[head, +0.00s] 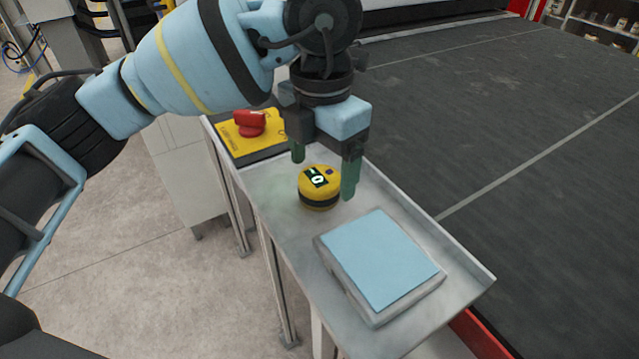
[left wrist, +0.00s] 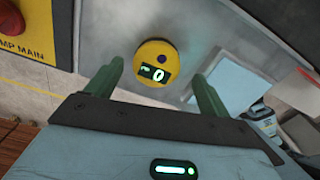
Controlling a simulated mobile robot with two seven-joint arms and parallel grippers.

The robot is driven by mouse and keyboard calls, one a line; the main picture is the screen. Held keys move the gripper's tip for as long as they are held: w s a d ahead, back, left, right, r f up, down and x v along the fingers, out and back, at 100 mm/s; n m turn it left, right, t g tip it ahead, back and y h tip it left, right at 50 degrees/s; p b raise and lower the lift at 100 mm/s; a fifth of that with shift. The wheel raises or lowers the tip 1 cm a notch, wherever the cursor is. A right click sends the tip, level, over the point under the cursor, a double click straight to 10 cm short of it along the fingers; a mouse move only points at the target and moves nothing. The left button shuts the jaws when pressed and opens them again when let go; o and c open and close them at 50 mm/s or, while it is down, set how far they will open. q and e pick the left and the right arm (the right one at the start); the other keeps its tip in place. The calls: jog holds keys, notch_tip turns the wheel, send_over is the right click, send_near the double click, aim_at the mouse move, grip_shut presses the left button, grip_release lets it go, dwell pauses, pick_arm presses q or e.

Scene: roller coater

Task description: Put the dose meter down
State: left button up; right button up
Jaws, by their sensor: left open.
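The dose meter (head: 319,188) is a round yellow and black puck with a small lit display reading 0. It sits on the narrow metal shelf (head: 262,187), between a red knob panel and a blue-topped pad. My left gripper (head: 324,176) is open above and around it, with green fingers on either side. In the left wrist view the dose meter (left wrist: 157,63) lies ahead of and between the two open fingertips (left wrist: 158,75), with gaps on both sides. My right gripper does not show.
A grey pad with a light blue top (head: 381,258) lies on the shelf's near part. A yellow panel with a red knob (head: 250,124) is at its far end. A wide dark bed (head: 500,130) lies to the right. Raised rims edge the shelf.

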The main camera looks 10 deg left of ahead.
aim_at(319, 176)
pick_arm(q)
jog(key=f, duration=0.4)
jog(key=shift+w+a, duration=0.2)
jog(key=shift+r, duration=0.1)
jog(key=c, duration=1.3)
jog(key=shift+r, duration=0.75)
notch_tip(319, 176, up, 2)
jog(key=shift+r, duration=0.1)
jog(key=s+a+r, duration=0.1)
jog(key=s+a, duration=0.1)
jog(key=s, duration=1.4)
jog(key=shift+a+r+b, duration=0.15)
jog(key=shift+b, duration=0.2)
